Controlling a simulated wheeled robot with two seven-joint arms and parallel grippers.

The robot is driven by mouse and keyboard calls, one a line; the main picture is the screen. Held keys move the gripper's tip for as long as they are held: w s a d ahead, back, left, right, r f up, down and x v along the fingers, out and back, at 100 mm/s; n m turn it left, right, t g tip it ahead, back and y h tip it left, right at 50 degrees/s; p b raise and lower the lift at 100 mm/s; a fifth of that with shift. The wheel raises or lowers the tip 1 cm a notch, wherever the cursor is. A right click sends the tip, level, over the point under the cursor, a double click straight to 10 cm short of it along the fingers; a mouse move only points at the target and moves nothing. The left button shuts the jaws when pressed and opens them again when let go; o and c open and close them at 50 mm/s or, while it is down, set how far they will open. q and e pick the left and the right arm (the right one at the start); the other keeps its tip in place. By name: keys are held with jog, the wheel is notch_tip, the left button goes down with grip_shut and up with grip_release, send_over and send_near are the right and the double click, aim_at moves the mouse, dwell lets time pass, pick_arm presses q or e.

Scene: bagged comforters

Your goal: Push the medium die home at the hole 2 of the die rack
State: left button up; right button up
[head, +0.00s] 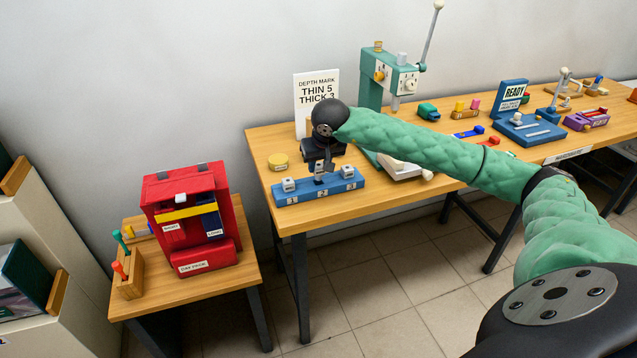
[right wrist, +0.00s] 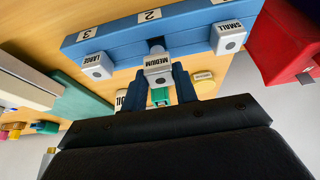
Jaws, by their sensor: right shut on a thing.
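The blue die rack (head: 305,194) lies near the front left corner of the long table, and its edge also shows in the right wrist view (right wrist: 120,38). My right gripper (head: 320,166) is over the rack's middle, shut on the grey medium die (right wrist: 158,64). The die's "MEDIUM" label faces the wrist camera. It is in line with the place marked 2 (right wrist: 149,15), with a dark spot between die and rack. How deep it sits cannot be told. The large die (right wrist: 97,67) and small die (right wrist: 228,38) sit at either side in the rack. My left gripper is not in view.
A yellow tin (head: 278,161) stands left behind the rack. A green press (head: 390,75) and a depth-mark sign (head: 316,92) stand behind. A red box (head: 190,215) is on the small table at left. The table's front edge is close to the rack.

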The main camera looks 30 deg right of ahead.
jog(key=shift+b, duration=0.4)
dwell(0.3)
jog(key=shift+f+b, duration=1.4)
jog(key=shift+f, duration=0.2)
dwell(1.3)
jog(key=o, duration=1.1)
jog(key=shift+o, duration=0.7)
jog(key=o, duration=0.5)
jog(key=shift+o, duration=0.2)
jog(key=shift+r, duration=0.2)
jog(key=shift+w+p+v, duration=0.1)
jog(key=shift+p+v, duration=0.35)
jog(key=shift+v, duration=1.2)
jog(key=shift+w+p+v, duration=0.15)
jog(key=shift+p+v, duration=0.25)
jog(key=shift+v, duration=1.25)
